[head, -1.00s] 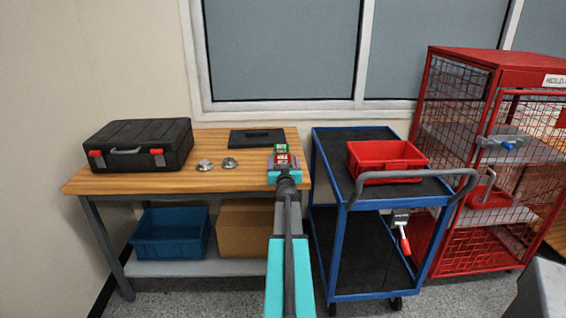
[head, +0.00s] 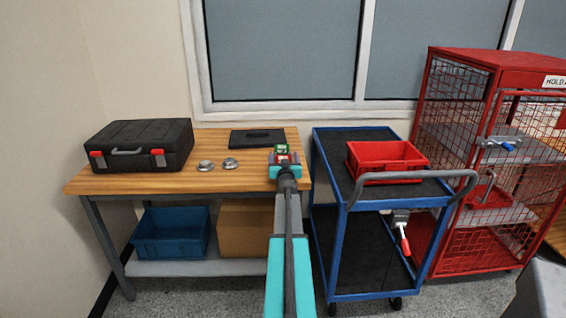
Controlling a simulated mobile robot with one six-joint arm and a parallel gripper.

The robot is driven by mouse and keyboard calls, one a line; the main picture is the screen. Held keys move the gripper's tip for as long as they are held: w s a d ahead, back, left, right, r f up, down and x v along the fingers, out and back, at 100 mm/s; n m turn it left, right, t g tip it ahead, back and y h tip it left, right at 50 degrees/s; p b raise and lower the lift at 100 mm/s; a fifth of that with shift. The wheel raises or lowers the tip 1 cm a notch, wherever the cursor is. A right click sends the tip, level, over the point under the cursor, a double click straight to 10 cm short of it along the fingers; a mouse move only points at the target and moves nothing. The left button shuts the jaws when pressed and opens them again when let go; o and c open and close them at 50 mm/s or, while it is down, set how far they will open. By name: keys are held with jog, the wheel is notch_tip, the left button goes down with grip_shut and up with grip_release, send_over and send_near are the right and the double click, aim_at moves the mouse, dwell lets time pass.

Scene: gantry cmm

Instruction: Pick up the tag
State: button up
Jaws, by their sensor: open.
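A small red tag (head: 283,160) with pale lettering lies at the right end of the wooden workbench, seen in the head view. My gripper (head: 284,157) is open, right at the tag, and its fingers and wrist hide part of it. I cannot tell whether the fingers touch the tag. A small green item (head: 281,149) shows just beyond the tag.
The wooden workbench (head: 225,180) also bears a black toolbox (head: 140,140), two round metal pieces (head: 230,163) and a dark flat plate (head: 257,138). A blue cart (head: 335,175) with a red bin (head: 385,158) stands close on the right, beside a red mesh cage (head: 455,110).

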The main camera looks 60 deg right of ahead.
jog(key=shift+w+d, duration=0.15)
jog(key=shift+d, duration=0.05)
dwell(0.5)
jog(key=c, duration=1.1)
jog(key=shift+c, duration=0.2)
jog(key=shift+r, duration=0.8)
notch_tip(320, 180, up, 2)
jog(key=shift+r+p, duration=0.1)
jog(key=shift+p, duration=0.55)
jog(key=s+a+p, duration=0.1)
jog(key=s+a, duration=0.3)
jog(key=s, duration=0.2)
jog(key=s+a+r+p, duration=0.1)
jog(key=s+a+p, duration=0.1)
jog(key=s+a, duration=0.2)
jog(key=s, duration=0.3)
jog(key=shift+s+a, duration=0.25)
jog(key=shift+s, duration=0.05)
jog(key=shift+r, duration=0.1)
